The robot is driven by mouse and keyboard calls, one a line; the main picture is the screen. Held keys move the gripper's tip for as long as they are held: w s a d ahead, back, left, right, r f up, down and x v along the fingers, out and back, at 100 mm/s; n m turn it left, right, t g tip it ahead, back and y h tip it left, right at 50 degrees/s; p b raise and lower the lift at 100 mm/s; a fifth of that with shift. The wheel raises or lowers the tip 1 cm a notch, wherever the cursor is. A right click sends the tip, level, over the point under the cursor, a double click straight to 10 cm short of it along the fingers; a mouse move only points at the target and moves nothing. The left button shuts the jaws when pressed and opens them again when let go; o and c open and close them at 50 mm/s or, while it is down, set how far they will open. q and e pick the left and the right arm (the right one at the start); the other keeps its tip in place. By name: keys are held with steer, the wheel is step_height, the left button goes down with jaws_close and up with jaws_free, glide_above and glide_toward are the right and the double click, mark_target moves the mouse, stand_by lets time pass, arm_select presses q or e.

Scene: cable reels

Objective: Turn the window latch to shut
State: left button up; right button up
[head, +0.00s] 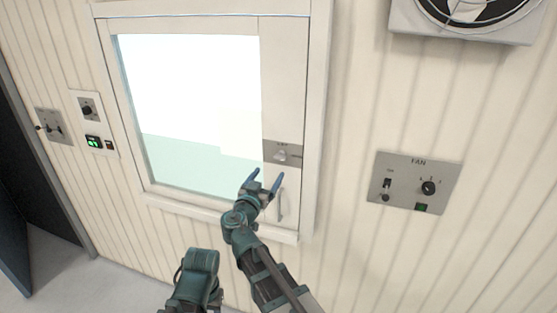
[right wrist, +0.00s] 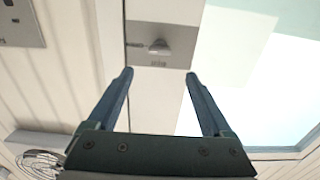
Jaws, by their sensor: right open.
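The window latch (head: 281,156) is a small pale knob on a grey plate in the window's right frame strip. In the right wrist view the latch (right wrist: 162,47) shows on its plate, just beyond the fingertips and between their lines. A short thin dark part points left from it there. My right gripper (head: 263,180) is open, with blue fingers, just below and left of the plate. In the right wrist view the gripper (right wrist: 158,76) is empty and appears apart from the latch. The plate's lettering is too small to read. My left gripper is not in view.
The window (head: 190,95) has a bright pane and a white frame. A vertical handle (head: 281,205) is below the latch plate. A fan panel (head: 414,183) is on the wall to the right, and a round fan (head: 465,12) above it. Small switch panels (head: 93,122) are at left.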

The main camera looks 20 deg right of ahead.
mark_target(279, 159)
steer(key=x, duration=1)
steer(key=shift+w+d, duration=0.25)
steer(key=shift+w, duration=0.05)
jaws_close()
